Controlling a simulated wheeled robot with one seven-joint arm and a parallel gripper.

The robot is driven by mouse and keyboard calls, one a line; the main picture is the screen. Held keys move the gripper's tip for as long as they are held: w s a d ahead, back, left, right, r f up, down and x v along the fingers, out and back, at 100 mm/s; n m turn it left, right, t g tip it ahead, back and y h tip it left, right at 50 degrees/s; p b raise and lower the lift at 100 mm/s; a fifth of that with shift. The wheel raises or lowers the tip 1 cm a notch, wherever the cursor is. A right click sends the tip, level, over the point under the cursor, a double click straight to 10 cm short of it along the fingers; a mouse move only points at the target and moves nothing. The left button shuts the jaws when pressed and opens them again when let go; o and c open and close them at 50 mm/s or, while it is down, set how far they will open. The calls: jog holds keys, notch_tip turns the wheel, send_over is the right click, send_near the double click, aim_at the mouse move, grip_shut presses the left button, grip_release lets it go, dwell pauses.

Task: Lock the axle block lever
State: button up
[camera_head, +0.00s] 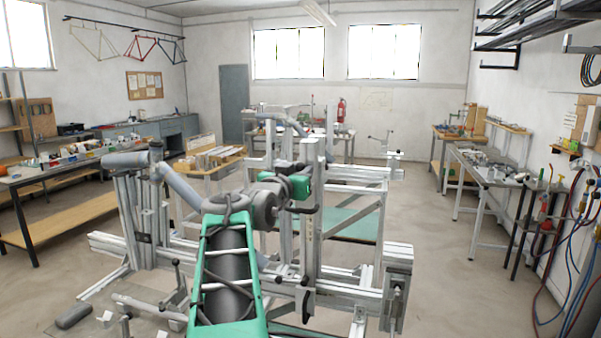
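The frame jig (345,293) is built of silver aluminium profiles and fills the middle of the view. Several small levers and clamps sit on it, among them a dark-handled one (178,272) at the lower left and one on the end block (397,262) at the right. I cannot tell which is the axle block lever or whether it is locked. My green and grey arm reaches forward over the jig. My gripper (303,190) is at the arm's far end, near the jig's upright posts. Its fingers are too small and too covered to read, and any contact is unclear.
A workbench (62,216) with parts stands at the left. A tool table (490,172) and a red-and-blue hose rack (575,225) stand at the right. Bicycle frames (140,46) hang on the back left wall. Open floor lies between the jig and the right-hand tables.

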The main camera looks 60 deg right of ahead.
grip_shut()
dwell(1.1)
